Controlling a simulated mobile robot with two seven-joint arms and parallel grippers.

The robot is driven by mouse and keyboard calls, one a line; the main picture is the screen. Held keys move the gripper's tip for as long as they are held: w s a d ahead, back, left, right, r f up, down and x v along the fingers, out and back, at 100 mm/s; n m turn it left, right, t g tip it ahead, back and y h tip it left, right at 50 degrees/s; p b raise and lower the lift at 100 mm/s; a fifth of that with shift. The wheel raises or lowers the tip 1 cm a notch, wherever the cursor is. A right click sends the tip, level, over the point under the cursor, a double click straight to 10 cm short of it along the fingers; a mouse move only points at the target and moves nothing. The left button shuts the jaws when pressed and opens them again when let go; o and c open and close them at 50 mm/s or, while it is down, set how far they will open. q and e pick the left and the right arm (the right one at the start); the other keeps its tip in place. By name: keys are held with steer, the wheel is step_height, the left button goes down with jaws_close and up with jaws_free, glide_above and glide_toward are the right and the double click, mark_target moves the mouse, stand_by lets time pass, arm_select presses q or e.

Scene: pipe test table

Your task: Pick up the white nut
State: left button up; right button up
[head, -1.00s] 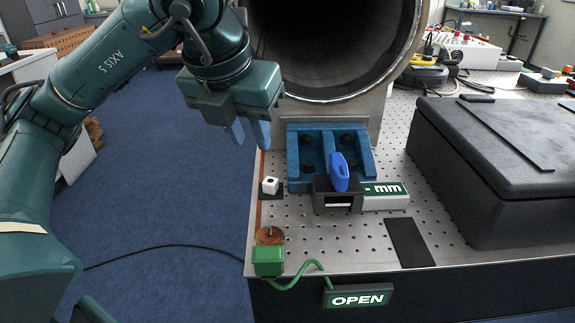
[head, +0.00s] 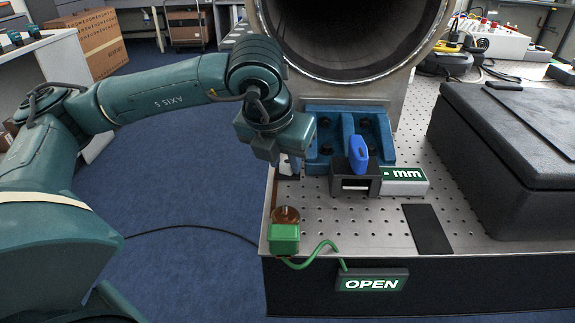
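The white nut (head: 285,168) sits on a small dark pad near the left edge of the perforated metal table (head: 320,235), left of the blue bracket. It is partly hidden by my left gripper (head: 290,165), which comes down over it from above. My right gripper is not in view.
A blue bracket (head: 318,127) under the large pipe (head: 452,20) stands close right of the gripper. A brown-based post (head: 285,215) and green box (head: 283,240) stand in front.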

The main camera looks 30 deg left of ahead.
mark_target(285, 175)
arm_select(q)
steer(key=shift+w+f, duration=0.1)
steer(key=shift+f, duration=0.1)
steer(key=shift+c, duration=0.6)
jaws_close()
step_height(285, 175, up, 10)
steer(key=p, duration=0.1)
steer(key=shift+c, duration=0.5)
jaws_free()
jaws_close()
